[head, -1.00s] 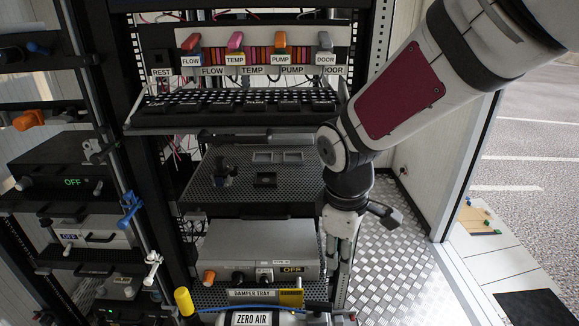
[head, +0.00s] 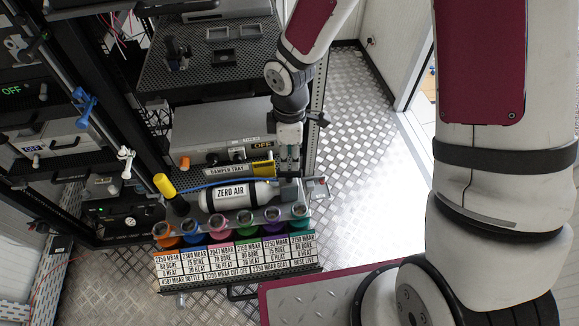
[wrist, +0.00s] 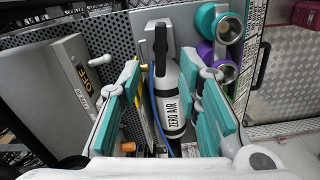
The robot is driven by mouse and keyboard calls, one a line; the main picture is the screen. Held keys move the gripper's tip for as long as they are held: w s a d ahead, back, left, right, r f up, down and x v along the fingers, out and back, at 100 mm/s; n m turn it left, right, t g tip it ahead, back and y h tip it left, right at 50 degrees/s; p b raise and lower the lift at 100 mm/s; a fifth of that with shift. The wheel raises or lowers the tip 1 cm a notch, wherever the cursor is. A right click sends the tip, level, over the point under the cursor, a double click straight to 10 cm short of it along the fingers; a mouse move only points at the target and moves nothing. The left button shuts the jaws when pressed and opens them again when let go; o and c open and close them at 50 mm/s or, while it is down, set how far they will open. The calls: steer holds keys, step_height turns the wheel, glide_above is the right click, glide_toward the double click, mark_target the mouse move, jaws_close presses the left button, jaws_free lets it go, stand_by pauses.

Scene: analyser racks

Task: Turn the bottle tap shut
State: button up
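The white bottle (head: 230,194) marked ZERO AIR lies on its side on the low shelf, neck to the right in the head view. In the wrist view the bottle (wrist: 170,108) runs up between my fingers, with its grey neck and a dark lever-like tap (wrist: 160,45) beyond the fingertips. The tap appears roughly in line with the bottle. My gripper (head: 289,168) hangs pointing down near the neck end and partly hides it in the head view. In the wrist view my gripper (wrist: 162,80) is open, its teal pads apart on either side of the bottle, with nothing visibly held.
A row of coloured cups (head: 218,222) stands in front, above a label panel (head: 238,258). A blue hose passes by the bottle. Metal floor lies clear to the right.

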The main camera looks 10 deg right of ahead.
mark_target(289, 170)
step_height(289, 170, down, 6)
steer(key=shift+f, duration=0.15)
stand_by(0.3)
jaws_close()
